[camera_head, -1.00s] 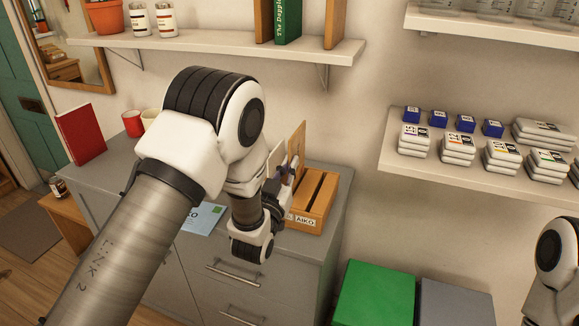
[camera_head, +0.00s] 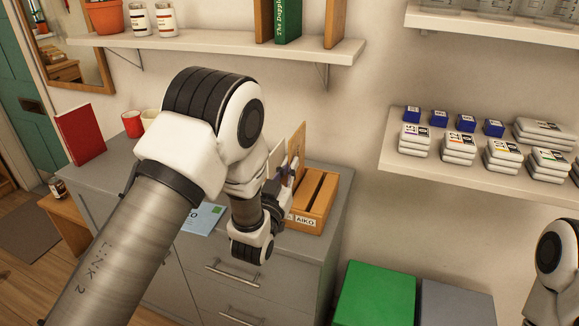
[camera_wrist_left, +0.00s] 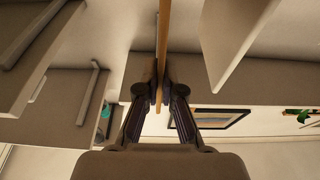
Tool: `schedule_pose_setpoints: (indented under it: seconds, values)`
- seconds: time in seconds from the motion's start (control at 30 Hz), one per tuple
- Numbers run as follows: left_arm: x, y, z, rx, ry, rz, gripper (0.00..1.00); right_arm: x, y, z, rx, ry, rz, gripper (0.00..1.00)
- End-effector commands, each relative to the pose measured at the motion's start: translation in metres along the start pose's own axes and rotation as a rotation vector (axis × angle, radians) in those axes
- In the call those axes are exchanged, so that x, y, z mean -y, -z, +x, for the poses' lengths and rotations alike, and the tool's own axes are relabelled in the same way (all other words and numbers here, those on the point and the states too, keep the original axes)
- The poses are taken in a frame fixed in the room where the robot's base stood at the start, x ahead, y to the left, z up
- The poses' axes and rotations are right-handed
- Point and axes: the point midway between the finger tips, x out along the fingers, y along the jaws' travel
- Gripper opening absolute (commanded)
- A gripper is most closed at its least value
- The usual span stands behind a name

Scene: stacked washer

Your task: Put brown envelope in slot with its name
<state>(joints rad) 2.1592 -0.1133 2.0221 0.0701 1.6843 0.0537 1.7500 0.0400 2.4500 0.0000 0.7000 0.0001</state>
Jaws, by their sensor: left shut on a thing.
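My left gripper (camera_head: 287,174) is shut on the brown envelope (camera_head: 298,142), which stands upright at the left part of the wooden slot rack (camera_head: 318,205). In the left wrist view the envelope (camera_wrist_left: 164,40) shows edge-on, as a thin tan strip between the fingertips (camera_wrist_left: 160,88). Its lower edge is hidden by my arm, so I cannot tell whether it is inside a slot. The rack has a front label reading AIKO (camera_head: 305,220); labels farther left are covered by my gripper. A white envelope (camera_head: 276,158) stands just left of the brown one. My right gripper is out of view.
The rack stands on a grey cabinet (camera_head: 338,190) near its right end. A light blue envelope (camera_head: 203,220) lies flat left of my wrist. A red book (camera_head: 80,136) and a red cup (camera_head: 132,123) are farther left. A wall shelf (camera_head: 210,50) hangs above.

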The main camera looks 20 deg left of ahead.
Motion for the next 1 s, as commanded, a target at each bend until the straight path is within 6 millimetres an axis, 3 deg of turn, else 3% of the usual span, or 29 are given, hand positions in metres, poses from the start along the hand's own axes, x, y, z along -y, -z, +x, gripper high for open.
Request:
schedule_pose_setpoints:
  seconds: [1.0]
  values:
    - [0.000,-0.026,-0.007,0.000,0.000,0.000,0.00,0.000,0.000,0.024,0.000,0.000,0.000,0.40]
